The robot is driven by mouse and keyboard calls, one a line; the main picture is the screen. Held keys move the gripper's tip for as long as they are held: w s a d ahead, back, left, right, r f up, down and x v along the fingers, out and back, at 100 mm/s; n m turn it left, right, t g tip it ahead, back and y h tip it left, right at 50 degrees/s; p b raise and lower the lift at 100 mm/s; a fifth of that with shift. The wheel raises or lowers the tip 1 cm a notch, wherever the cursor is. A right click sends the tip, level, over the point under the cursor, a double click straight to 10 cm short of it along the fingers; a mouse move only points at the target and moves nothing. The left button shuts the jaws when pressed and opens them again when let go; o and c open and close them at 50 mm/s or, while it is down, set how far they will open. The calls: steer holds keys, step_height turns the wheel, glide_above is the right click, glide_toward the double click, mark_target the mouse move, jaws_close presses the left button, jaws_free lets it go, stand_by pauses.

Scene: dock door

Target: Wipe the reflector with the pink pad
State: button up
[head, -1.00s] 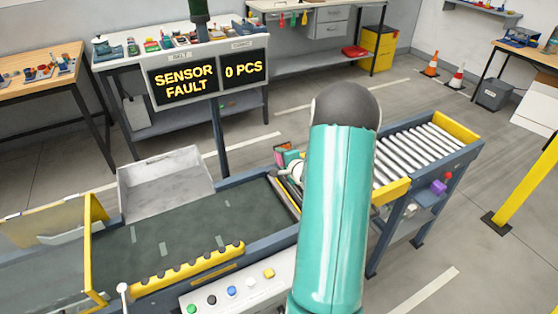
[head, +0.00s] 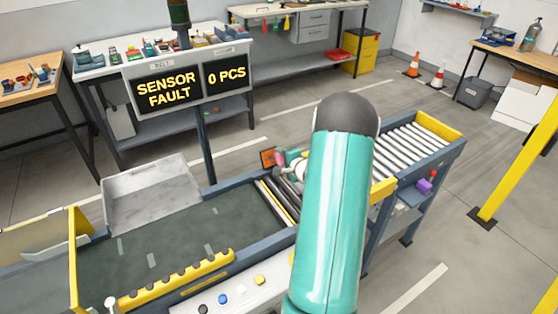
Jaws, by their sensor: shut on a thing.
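The reflector (head: 268,157) is a small orange face in a dark frame, standing at the far side of the conveyor between the dark belt and the rollers. The pink pad (head: 281,158) shows as a small pink patch just right of it. My gripper (head: 285,158) is shut on the pad, at the reflector's right side. My teal arm hides much of the gripper and the conveyor behind it. I cannot tell whether the pad touches the reflector, and any dirt on it is too small to see.
A display sign (head: 190,88) reads "SENSOR FAULT" and "0 PCS" on a post behind the conveyor. A grey bin (head: 150,190) stands beyond the belt (head: 190,240). Rollers (head: 405,150) run to the right. A yellow post (head: 520,165) stands at the right, with open floor before it.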

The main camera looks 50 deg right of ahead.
mark_target(270, 156)
steer(key=shift+a, duration=0.1)
steer(key=shift+w+a, duration=0.4)
steer(key=shift+a, duration=0.7)
steer(key=shift+w+a, duration=0.4)
steer(key=shift+a, duration=0.75)
steer(key=shift+w+a, duration=0.4)
steer(key=shift+a, duration=0.7)
steer(key=shift+d+r, duration=0.1)
steer(key=shift+r, duration=0.3)
steer(key=shift+s+d, duration=0.35)
steer(key=shift+d, duration=0.8)
steer(key=shift+s+d, duration=0.35)
steer(key=shift+d, duration=0.75)
steer(key=shift+s+d, duration=0.35)
steer(key=shift+d, duration=0.8)
steer(key=shift+w+a, duration=0.1)
steer(key=shift+w+a, duration=0.2)
steer(key=shift+a, duration=0.45)
steer(key=shift+w+a, duration=0.2)
steer(key=shift+a, duration=0.4)
steer(key=shift+w+a, duration=0.25)
steer(key=shift+a, duration=0.75)
steer(key=shift+w+a, duration=0.25)
steer(key=shift+a, duration=0.75)
